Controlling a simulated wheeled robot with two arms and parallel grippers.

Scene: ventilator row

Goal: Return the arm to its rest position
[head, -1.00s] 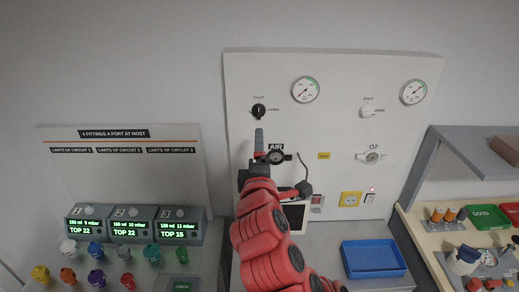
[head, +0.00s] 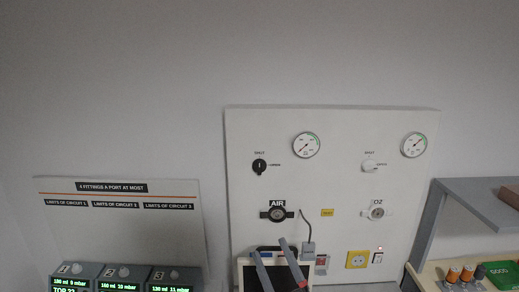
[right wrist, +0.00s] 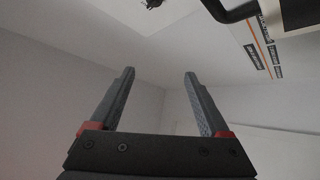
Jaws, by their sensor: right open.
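My right gripper (head: 270,247) shows at the bottom middle of the head view, with its two grey fingers pointing up and apart. It is open and empty, in front of the lower part of the white gas panel (head: 340,190). In the right wrist view the fingers (right wrist: 160,73) stand wide apart, with only blank wall between them. Most of my right arm is below the head view. My left arm and gripper are not in view.
The panel carries a black knob (head: 259,165), a white knob (head: 369,165), two gauges, and the AIR (head: 278,213) and O2 (head: 377,212) outlets. Ventilator units (head: 120,280) stand lower left. A grey shelf (head: 480,205) is at right. The upper wall is clear.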

